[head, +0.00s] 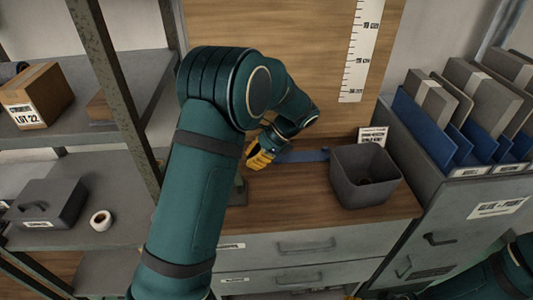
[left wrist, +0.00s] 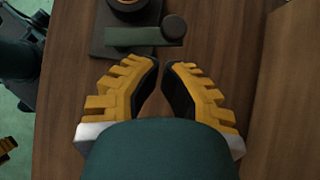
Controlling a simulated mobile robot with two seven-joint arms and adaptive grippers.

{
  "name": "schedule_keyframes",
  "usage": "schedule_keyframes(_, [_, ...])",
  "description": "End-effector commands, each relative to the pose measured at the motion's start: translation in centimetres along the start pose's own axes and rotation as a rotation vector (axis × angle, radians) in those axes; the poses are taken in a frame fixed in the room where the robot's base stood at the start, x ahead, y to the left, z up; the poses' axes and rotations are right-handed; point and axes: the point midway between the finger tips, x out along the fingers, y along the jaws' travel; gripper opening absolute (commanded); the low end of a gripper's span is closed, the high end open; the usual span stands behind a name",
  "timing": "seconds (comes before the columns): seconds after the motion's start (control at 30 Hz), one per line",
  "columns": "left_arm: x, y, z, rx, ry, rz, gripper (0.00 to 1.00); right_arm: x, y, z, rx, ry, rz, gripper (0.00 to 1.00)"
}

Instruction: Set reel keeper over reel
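In the left wrist view a dark round part (left wrist: 130,8), which looks like the reel, is cut off by the top edge. It stands on a dark plate (left wrist: 97,42). A green bar (left wrist: 135,37), seemingly the keeper, lies beside the round part, with a dark knob (left wrist: 174,27) at its right end. My left gripper (left wrist: 162,66) is just short of the bar, with a narrow gap and bare wood between its fingertips, empty. In the head view my left gripper (head: 262,154) is low over the wooden top, and my arm hides most of the fixture. Only a yellow bit of my right gripper (head: 352,298) shows.
A grey open bin (head: 365,176) stands right of my left gripper, near a blue strip (head: 302,156). A grey cabinet with blue folders (head: 425,125) bounds the right. A metal shelf post (head: 113,85) and shelves are at left. The wooden top before the bin is clear.

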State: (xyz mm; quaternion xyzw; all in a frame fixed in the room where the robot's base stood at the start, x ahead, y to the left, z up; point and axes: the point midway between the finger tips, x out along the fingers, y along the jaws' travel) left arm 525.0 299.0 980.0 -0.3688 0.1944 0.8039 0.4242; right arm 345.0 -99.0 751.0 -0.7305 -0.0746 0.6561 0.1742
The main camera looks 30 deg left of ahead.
Motion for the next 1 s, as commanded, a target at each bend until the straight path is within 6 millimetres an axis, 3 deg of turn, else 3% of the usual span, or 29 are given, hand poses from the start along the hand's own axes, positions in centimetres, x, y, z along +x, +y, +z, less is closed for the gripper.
schedule_keyframes(0.23, [1.4,0.0,1.1,0.001,0.000,0.000,0.00,0.3,0.1,-0.1,0.000,0.002,0.000,0.70])
schedule_keyframes(1.0, [1.6,-0.2,1.4,-0.048,-0.001,0.043,0.00,-0.6,-0.2,0.0,0.000,-0.002,0.000,0.70])
